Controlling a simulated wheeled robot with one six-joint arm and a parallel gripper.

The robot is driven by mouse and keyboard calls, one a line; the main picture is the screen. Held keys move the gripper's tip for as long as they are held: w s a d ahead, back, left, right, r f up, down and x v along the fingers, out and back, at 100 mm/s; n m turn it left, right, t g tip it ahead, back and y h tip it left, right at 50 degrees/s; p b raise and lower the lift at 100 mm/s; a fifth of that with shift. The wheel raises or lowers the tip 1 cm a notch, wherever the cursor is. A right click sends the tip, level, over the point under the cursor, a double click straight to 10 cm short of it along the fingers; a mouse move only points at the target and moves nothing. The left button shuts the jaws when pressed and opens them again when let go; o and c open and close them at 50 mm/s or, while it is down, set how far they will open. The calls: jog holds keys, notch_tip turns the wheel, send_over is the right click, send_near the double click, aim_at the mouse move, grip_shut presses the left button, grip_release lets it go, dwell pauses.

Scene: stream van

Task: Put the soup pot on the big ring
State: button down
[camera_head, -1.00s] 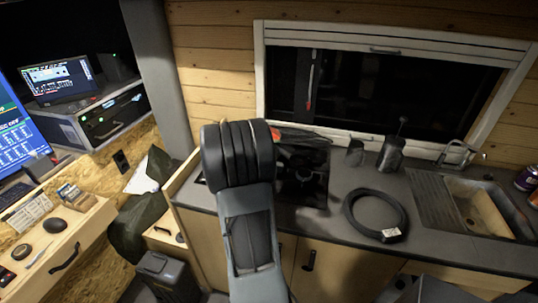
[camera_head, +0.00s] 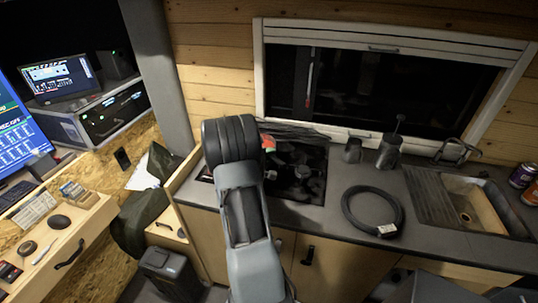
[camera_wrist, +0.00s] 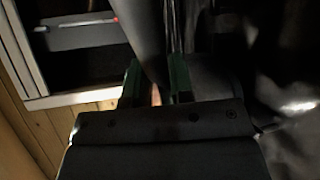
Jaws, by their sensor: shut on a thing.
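In the wrist view, my gripper (camera_wrist: 157,86) has its two green fingers closed around part of a dark grey, curved thing, which I take to be the soup pot (camera_wrist: 150,45). Its full outline is cut off or lost in the dark. In the head view, my arm hides most of the gripper and whatever it holds. The black hob (camera_head: 311,192) is set in the counter just right of my arm. Dark shapes cover its upper part, and I cannot make out the big ring or tell whether the pot touches it.
A coiled black hose or cable (camera_head: 347,208) lies on the counter right of the hob. A small dark cup (camera_head: 353,151) and a dark jug (camera_head: 389,152) stand behind it. The sink (camera_head: 490,208) and cans (camera_head: 524,175) are farther right. The window (camera_head: 380,90) is behind.

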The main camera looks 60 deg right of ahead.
jog(key=c, duration=1)
grip_release()
jog(key=shift+a, duration=0.1)
jog(key=s+a+r+t+y+b, duration=0.1)
jog(key=a+y, duration=0.4)
jog(key=a, duration=0.9)
jog(key=a+r+t+y+b, duration=0.1)
jog(key=a+r+t+y, duration=0.2)
jog(key=a, duration=1.2)
jog(key=s+a+r+t+y+b, duration=0.1)
jog(key=a+r+t+y, duration=0.2)
jog(key=a+y, duration=0.4)
jog(key=shift+s+a+t, duration=0.3)
jog(key=shift+a+t, duration=0.2)
jog(key=shift+a, duration=3.7)
jog(key=shift+r, duration=0.1)
